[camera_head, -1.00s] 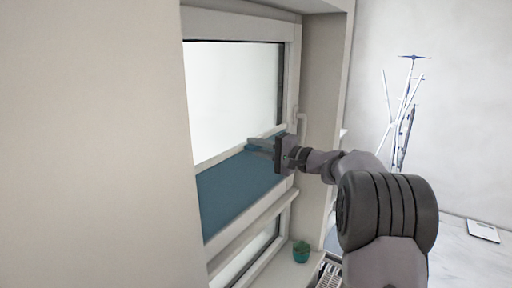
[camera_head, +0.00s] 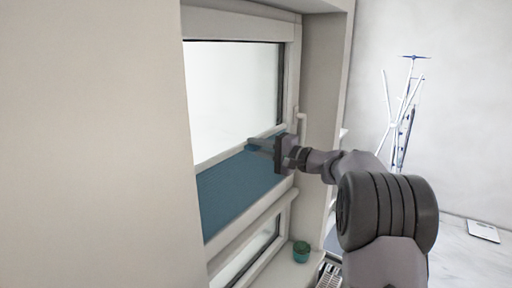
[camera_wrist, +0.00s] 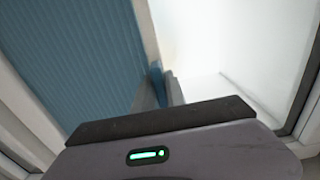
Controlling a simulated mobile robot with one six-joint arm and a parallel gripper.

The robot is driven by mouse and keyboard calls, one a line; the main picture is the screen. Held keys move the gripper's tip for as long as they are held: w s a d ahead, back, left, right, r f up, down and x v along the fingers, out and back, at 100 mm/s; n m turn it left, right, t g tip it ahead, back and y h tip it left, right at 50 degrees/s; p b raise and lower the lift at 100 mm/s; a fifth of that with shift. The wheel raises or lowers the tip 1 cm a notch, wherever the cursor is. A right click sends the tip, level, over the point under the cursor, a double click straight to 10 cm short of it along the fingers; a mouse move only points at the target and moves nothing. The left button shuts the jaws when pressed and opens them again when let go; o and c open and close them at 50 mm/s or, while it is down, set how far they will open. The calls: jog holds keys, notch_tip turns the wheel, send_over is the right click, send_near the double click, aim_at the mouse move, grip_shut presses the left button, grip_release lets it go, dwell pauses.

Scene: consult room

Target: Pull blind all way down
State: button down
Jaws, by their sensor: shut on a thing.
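The blue pleated blind (camera_head: 235,195) covers the lower part of the main window pane, and bright bare glass shows above it. A pale rail (camera_head: 220,157) runs along the blind's upper edge. My gripper (camera_head: 262,145) is at this rail, near its right end, and is shut on a small blue tab (camera_wrist: 157,78) there. In the wrist view, the blind (camera_wrist: 80,50) fills the left side. The pale rail (camera_wrist: 148,40) runs between it and the bright glass. The gripper's fingers partly hide the tab.
The white window frame (camera_head: 292,70) with its handle (camera_head: 302,125) stands right beside my gripper. A teal pot (camera_head: 301,252) sits on the sill below. A white stand (camera_head: 405,105) and a flat white scale (camera_head: 483,231) are farther right. A wide wall (camera_head: 95,140) fills the left.

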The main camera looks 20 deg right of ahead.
dwell(0.3)
notch_tip(320, 180, down, 17)
jog(key=b, duration=1.9)
jog(key=shift+f, duration=0.2)
jog(key=shift+r, duration=0.1)
jog(key=c, duration=1.4)
grip_release()
jog(key=shift+c, duration=0.2)
jog(key=v, duration=1.7)
jog(key=shift+s, duration=0.25)
